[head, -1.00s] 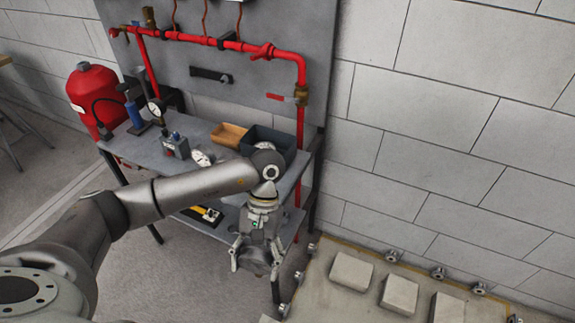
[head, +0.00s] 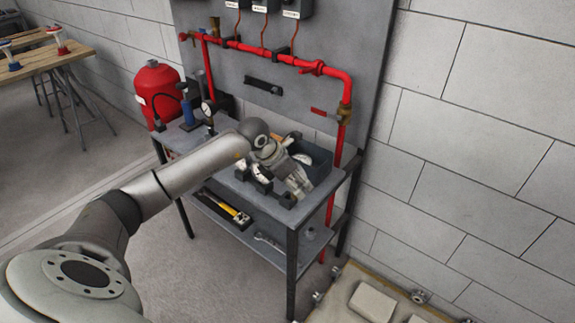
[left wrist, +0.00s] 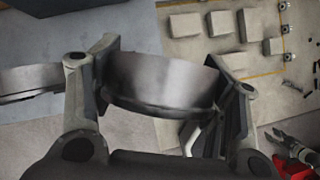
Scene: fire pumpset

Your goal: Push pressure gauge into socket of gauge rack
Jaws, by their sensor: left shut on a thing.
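In the left wrist view my left gripper (left wrist: 165,85) is shut on a round metal body, the pressure gauge (left wrist: 158,80), held by its sides between the two fingers. In the head view my left gripper (head: 272,188) is over the front right part of the grey bench, with fingers pointing down. A white face (head: 262,172) shows beside the fingers; I cannot tell whether it is the held gauge. An upright gauge (head: 208,107) stands farther back left. I cannot make out the gauge rack or its socket; my arm covers part of the bench. My right gripper is not in view.
A dark blue bin (head: 316,166) stands behind the gripper. A red pipe (head: 330,72) with a valve runs along the back panel. A yellow-handled hammer (head: 228,208) and a wrench (head: 268,240) lie on the lower shelf. A red extinguisher (head: 155,90) stands behind left.

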